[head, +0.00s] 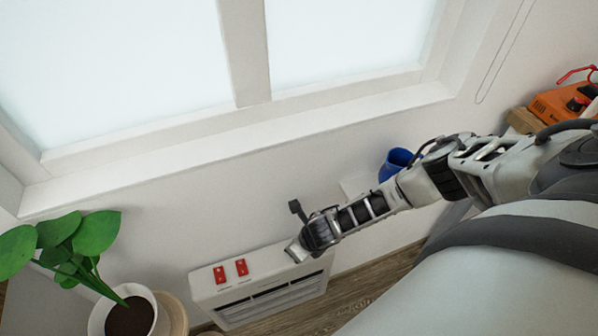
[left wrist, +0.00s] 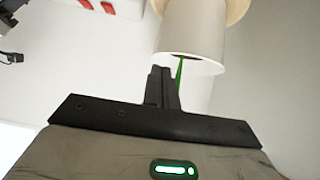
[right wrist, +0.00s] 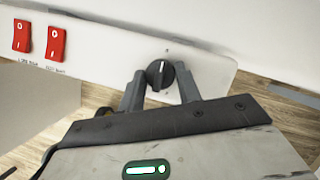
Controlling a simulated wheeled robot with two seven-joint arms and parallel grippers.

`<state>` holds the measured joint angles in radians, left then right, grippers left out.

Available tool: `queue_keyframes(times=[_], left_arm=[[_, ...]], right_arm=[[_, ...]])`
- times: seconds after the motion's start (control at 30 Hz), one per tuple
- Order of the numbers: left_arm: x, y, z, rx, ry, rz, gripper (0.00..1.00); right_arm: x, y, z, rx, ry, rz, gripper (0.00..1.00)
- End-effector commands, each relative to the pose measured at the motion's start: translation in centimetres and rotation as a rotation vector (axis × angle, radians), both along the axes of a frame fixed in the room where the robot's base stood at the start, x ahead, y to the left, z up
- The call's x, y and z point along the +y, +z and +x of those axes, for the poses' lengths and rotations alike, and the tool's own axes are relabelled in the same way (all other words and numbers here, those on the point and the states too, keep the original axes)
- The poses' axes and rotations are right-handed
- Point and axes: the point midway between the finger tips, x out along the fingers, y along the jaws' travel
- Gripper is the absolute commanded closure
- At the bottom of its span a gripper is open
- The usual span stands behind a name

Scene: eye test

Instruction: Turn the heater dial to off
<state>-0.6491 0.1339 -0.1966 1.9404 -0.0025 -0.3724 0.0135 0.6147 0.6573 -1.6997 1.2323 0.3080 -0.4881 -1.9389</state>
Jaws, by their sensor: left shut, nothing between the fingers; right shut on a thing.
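The white heater (head: 258,290) stands low against the wall under the window. Its black dial (right wrist: 159,74) shows in the right wrist view on the white top panel, with a white pointer line directed roughly upward. My right gripper (right wrist: 160,80) is shut on the dial, one finger on each side. In the head view my right gripper (head: 294,250) is over the heater's right end, and the dial is hidden there. My left gripper (left wrist: 162,72) is shut and empty, close to a white pot (left wrist: 193,38); it is outside the head view.
Two red switches (head: 230,271) sit on the heater left of the dial; they also show in the right wrist view (right wrist: 38,40). A potted plant (head: 80,245) stands at lower left. A blue container (head: 393,165) and an orange item (head: 558,105) are to the right.

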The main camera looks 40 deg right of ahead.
Motion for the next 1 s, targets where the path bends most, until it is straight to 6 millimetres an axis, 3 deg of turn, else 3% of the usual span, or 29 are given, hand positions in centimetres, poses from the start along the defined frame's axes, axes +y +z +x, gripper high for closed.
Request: queue_keyframes(times=[0.2, 0.23, 0.3, 0.73, 1.0], left_arm=[[-0.1, -0.1, 0.0, 0.001, -0.001, 0.0, 1.0], [-0.1, -0.1, 0.0, 0.001, -0.001, 0.0, 1.0], [-0.1, -0.1, 0.0, 0.001, -0.001, -0.002, 1.0], [-0.1, -0.1, -0.1, 0.003, -0.002, -0.002, 1.0], [-0.2, -0.2, -0.1, 0.004, -0.003, -0.002, 1.0]], right_arm=[[0.0, -0.1, 0.0, 0.0, 0.003, 0.0, 0.89], [0.0, -0.1, 0.0, 0.0, 0.002, 0.0, 0.64], [0.0, 0.0, 0.0, 0.0, 0.002, 0.0, 0.45], [-0.1, 0.6, -0.2, -0.001, 0.0, 0.0, 0.45], [-0.5, 4.8, -1.9, -0.002, 0.0, 0.001, 0.45]])
